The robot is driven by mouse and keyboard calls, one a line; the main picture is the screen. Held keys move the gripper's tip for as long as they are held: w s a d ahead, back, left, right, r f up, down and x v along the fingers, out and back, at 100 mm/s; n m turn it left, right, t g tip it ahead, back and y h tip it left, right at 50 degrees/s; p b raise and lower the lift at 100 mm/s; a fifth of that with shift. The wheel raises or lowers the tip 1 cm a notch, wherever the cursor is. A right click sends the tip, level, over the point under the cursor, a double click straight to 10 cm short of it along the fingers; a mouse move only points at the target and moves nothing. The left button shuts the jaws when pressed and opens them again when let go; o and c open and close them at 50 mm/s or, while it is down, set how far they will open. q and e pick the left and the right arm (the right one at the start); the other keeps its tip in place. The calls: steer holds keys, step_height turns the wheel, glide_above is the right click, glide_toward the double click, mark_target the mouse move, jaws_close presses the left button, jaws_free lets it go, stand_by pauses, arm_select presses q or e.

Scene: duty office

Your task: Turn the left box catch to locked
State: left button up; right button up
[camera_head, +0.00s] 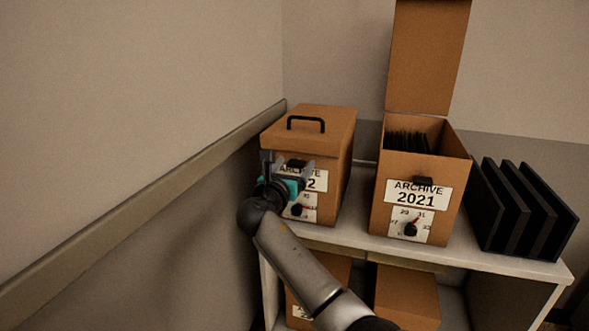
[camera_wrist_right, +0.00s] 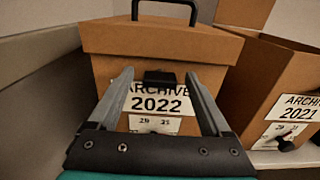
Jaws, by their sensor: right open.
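The left box (camera_head: 338,160) is brown, marked ARCHIVE 2022, with its lid down and a black handle on top; it also fills the middle of the right wrist view (camera_wrist_right: 205,75). Its black catch (camera_wrist_right: 163,78) sits at the front, just under the lid edge, and shows partly in the head view (camera_head: 297,163). Whether it is locked I cannot tell. My right gripper (camera_head: 288,162) is open in front of the box, its fingers (camera_wrist_right: 159,85) on either side of the catch in the picture, apparently not gripping it. My left gripper is not in view.
An open box (camera_head: 447,195) marked ARCHIVE 2021 stands to the right, lid raised, files inside. Black upright dividers (camera_head: 525,210) stand farther right on the pale shelf (camera_head: 350,242). A wall with a rail (camera_head: 150,205) is close on the left. More boxes (camera_head: 405,295) sit below.

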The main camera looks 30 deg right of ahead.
steer(key=shift+w+d, duration=0.1)
steer(key=shift+d, duration=0.05)
jaws_close()
stand_by(0.8)
